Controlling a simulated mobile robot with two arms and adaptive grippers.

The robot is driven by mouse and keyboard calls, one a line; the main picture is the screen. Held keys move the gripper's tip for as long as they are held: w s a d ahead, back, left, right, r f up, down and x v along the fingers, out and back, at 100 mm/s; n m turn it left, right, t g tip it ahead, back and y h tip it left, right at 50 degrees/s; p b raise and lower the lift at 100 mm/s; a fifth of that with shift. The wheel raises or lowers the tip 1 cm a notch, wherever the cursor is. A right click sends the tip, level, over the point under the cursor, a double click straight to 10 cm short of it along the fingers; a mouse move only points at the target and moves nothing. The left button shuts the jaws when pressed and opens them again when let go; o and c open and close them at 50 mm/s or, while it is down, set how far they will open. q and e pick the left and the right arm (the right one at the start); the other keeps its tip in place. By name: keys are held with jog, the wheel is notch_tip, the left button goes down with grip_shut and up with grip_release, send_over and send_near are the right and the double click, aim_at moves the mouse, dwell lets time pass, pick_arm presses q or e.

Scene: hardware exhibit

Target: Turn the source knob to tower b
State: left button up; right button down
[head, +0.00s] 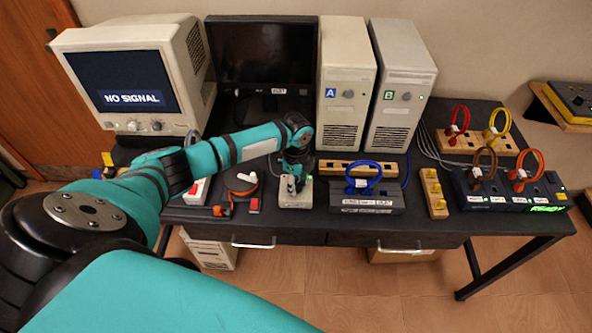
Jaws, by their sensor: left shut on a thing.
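Tower A (345,75), a beige computer case with a blue "A" label, stands at the back of the desk. Tower B (400,85), a similar case with a green "B" label, stands to its right with a small green light lit. My left gripper (292,184) points down over a small pale switch box (296,201) in front of the dark monitor. It is shut on what appears to be the source knob on top of this box; the fingers hide most of the knob, so its direction cannot be read. My right gripper is out of view.
A CRT monitor (120,85) at left reads "NO SIGNAL". A flat black monitor (262,60) is dark. A grey box with a blue cable loop (366,200) stands right of the switch box. A dock with brown and orange loops (505,192) sits far right.

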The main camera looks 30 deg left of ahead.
aim_at(297, 184)
pick_arm(q)
jog(key=shift+w, duration=0.1)
jog(key=o, duration=1.1)
jog(key=shift+o, duration=0.2)
notch_tip(297, 184, up, 12)
jog(key=shift+d, duration=0.1)
